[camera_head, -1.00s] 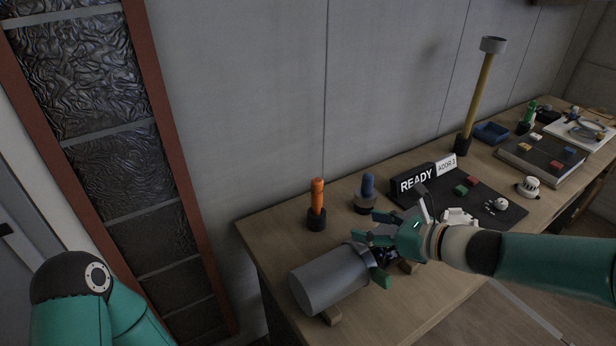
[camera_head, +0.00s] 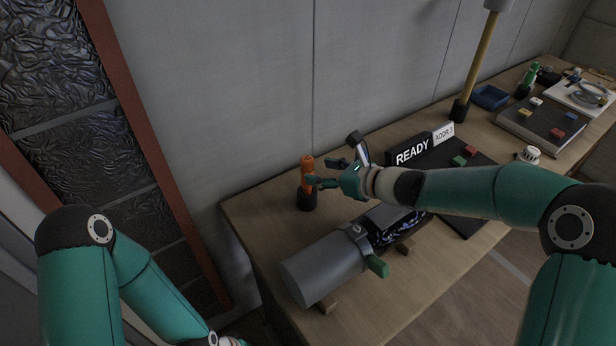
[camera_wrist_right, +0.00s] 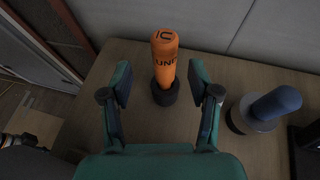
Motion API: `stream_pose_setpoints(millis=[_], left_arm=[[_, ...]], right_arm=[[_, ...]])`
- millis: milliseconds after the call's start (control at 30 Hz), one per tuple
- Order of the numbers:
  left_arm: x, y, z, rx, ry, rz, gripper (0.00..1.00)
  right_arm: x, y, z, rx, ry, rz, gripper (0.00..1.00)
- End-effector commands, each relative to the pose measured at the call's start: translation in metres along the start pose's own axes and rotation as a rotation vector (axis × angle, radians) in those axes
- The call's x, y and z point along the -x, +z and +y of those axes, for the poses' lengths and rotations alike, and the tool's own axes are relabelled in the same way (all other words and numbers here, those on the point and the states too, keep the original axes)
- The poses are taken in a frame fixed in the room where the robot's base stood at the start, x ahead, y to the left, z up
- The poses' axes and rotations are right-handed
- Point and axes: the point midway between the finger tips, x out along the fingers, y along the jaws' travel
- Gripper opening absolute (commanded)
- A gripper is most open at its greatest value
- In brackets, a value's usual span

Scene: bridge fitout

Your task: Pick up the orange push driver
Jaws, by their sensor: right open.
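The orange push driver (camera_head: 307,170) stands upright in a dark round holder (camera_head: 307,200) near the table's left back edge. My right gripper (camera_head: 328,173) is open, just right of the driver in the head view. In the right wrist view its two fingers (camera_wrist_right: 161,80) are spread to either side of the driver, which appears between and ahead of them. I see no contact. My left gripper is out of view; only part of that arm shows at lower left.
A blue-topped item (camera_wrist_right: 272,105) stands right of the driver. A grey cylinder (camera_head: 325,268) with a green handle (camera_head: 376,266) lies on supports in front. The READY sign (camera_head: 411,152) stands on the right. A wall (camera_head: 265,100) rises behind the table.

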Motion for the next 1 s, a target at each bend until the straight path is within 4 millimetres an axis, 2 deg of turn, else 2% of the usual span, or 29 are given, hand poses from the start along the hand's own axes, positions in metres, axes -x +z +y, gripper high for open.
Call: stream_pose_setpoints(millis=[267,600,867,1000], left_arm=[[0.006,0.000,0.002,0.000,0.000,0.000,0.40],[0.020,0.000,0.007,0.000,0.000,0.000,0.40],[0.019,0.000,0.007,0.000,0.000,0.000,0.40],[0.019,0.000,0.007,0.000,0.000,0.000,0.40]], right_arm=[[-0.018,0.001,-0.001,0.001,0.002,0.001,0.61],[-0.058,-0.001,-0.007,0.001,0.001,0.001,0.61],[-0.061,-0.002,-0.007,0.001,0.001,0.000,0.61],[-0.061,-0.002,-0.007,0.001,0.001,0.000,0.41]])
